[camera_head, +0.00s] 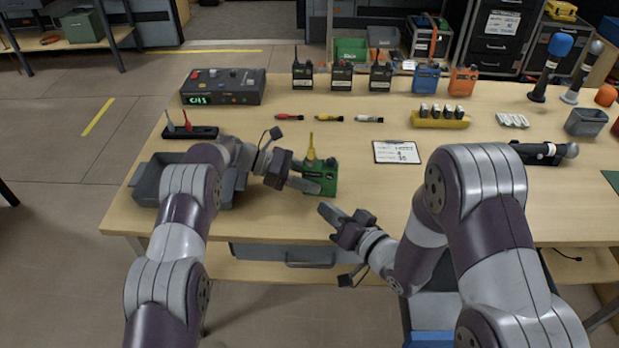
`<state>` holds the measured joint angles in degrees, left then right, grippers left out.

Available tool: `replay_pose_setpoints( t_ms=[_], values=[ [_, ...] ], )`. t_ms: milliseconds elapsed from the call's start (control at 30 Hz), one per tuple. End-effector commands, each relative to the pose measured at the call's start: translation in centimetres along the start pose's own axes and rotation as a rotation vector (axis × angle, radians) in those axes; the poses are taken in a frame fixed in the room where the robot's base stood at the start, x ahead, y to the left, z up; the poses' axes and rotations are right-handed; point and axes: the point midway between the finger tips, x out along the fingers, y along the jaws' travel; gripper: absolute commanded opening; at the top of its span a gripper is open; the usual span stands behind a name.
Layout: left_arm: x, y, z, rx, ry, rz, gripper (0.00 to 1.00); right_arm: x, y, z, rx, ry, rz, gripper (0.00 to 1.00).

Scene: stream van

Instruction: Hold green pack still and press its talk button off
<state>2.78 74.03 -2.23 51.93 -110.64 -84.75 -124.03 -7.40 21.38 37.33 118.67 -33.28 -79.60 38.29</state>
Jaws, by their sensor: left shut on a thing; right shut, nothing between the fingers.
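The green pack (327,181) stands on the wooden table near its front edge, with a yellow antenna-like piece rising from its top. My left gripper (308,181) is shut on the green pack from its left side. My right gripper (328,212) is shut and empty, in front of the pack and slightly lower in the picture, apart from it. The talk button is too small to make out.
A grey tray (146,186) lies left, partly behind my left arm. A control box (223,88), black radios (342,76), blue pack (426,79) and orange pack (462,81) stand along the back. A clipboard (397,152) lies right of the green pack.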

Motion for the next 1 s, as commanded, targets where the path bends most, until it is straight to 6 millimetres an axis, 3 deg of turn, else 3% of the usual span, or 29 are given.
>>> replay_pose_setpoints(
  t_ms=[33, 100, 133, 467, 800, 1000],
  values=[
    [0.0, 0.0, 0.0, 0.001, 0.0, 0.001, 0.47, 0.0, 0.0, 0.0, 0.0, 0.0, 0.0, 0.0],
    [0.0, 0.0, 0.0, 0.001, 0.0, 0.001, 0.69, 0.0, 0.0, 0.0, 0.0, 0.0, 0.0, 0.0],
    [0.0, 0.0, 0.0, 0.001, 0.0, 0.0, 0.73, 0.0, 0.0, 0.0, 0.0, 0.0, 0.0, 0.0],
    [-0.6, 0.1, 0.0, 0.001, 0.0, 0.002, 0.73, 0.0, 0.0, 0.0, 0.0, 0.0, 0.0, 0.0],
    [-8.8, 0.1, 0.0, 0.003, 0.001, 0.004, 0.73, 0.0, 0.0, 0.0, 0.0, 0.0, 0.0, 0.0],
    [-11.7, 0.1, 0.0, 0.001, 0.0, 0.002, 0.73, 0.0, 0.0, 0.0, 0.0, 0.0, 0.0, 0.0]
  ],
)
